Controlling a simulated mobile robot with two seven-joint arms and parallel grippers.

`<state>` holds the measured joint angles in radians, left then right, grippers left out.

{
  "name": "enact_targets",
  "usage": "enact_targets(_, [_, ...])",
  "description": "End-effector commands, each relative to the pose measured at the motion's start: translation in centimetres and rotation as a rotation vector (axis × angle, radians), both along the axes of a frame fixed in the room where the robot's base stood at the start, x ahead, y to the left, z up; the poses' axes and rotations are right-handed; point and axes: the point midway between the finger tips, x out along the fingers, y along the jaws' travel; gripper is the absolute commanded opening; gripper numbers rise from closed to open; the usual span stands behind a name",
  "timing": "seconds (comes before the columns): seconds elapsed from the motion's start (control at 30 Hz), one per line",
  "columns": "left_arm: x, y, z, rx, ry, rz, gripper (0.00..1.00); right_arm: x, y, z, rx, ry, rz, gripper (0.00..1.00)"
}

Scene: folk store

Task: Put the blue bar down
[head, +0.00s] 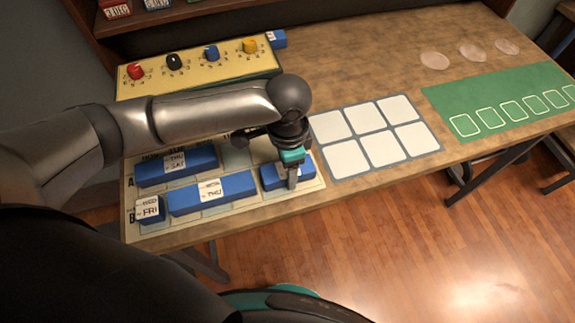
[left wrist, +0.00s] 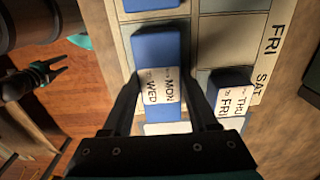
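A blue bar (left wrist: 154,45) with a white MON–WED label lies between the fingers of my left gripper (left wrist: 158,78). In the left wrist view both fingertips sit against its sides, so the gripper looks shut on it. In the head view my left gripper (head: 291,180) reaches down over this blue bar (head: 271,179) at the right end of the front row of the printed board (head: 150,236). The bar lines up with that row. It looks at or just above the board; any gap under it cannot be told.
A THU–FRI bar (left wrist: 229,78) lies beside the held bar. A white-square card (head: 377,130) is to the right.

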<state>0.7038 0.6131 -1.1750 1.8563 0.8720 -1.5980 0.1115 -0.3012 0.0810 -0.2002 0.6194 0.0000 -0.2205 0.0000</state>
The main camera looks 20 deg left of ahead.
Motion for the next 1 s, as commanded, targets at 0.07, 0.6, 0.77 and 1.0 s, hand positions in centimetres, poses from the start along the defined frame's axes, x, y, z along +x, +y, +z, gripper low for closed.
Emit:
enact_targets(0.07, [0.0, 0.0, 0.0, 0.000, 0.000, 0.000, 0.69, 0.0, 0.0, 0.0, 0.000, 0.000, 0.000, 0.50])
enact_targets(0.6, [0.1, 0.0, 1.0, -0.001, -0.002, -0.001, 0.88, 0.0, 0.0, 0.2, 0.000, -0.001, 0.000, 0.50])
enact_targets(0.77, [0.1, 0.0, 4.1, -0.002, -0.005, 0.000, 0.88, 0.1, 0.0, 1.1, 0.000, -0.001, 0.000, 0.50])
enact_targets(1.0, [0.1, 0.0, 9.2, -0.001, -0.003, 0.000, 0.88, 0.1, 0.0, 2.4, 0.001, -0.002, -0.001, 0.50])
